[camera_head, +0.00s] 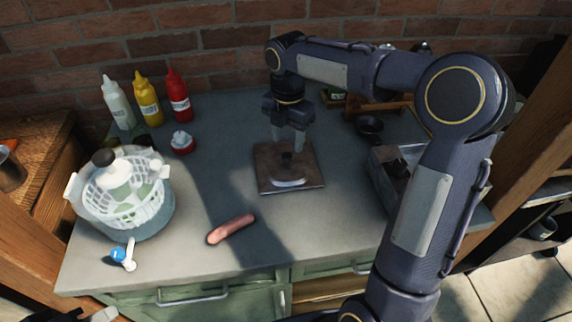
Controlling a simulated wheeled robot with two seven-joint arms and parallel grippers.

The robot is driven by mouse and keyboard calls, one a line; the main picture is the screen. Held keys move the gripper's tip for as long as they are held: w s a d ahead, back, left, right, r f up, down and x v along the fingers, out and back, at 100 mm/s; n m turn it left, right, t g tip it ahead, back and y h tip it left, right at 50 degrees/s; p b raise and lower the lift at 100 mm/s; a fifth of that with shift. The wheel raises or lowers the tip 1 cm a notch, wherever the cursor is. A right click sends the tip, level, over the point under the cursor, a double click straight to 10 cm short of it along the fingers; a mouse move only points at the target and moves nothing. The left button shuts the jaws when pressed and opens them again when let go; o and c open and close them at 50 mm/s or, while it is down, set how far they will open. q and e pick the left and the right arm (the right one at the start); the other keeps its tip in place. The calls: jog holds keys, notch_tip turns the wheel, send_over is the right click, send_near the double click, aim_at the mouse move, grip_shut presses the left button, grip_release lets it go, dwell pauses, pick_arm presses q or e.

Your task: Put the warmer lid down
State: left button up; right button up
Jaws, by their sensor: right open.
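A metal box (380,185), perhaps the warmer, stands at the counter's right, partly hidden behind my right arm.
A white basket in a pot (152,222) stands at left. White (118,108), yellow (147,103) and red bottles (178,100) stand behind it. A sausage (231,229) lies near the front, and a dark bowl (369,126) sits at back right. The counter (190,200) between is clear.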

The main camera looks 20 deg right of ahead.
aim_at(287, 155)
jog(key=f, duration=0.5)
jog(key=shift+w+f, duration=0.2)
jog(key=shift+f, duration=0.05)
jog(key=shift+r, duration=0.1)
grip_shut()
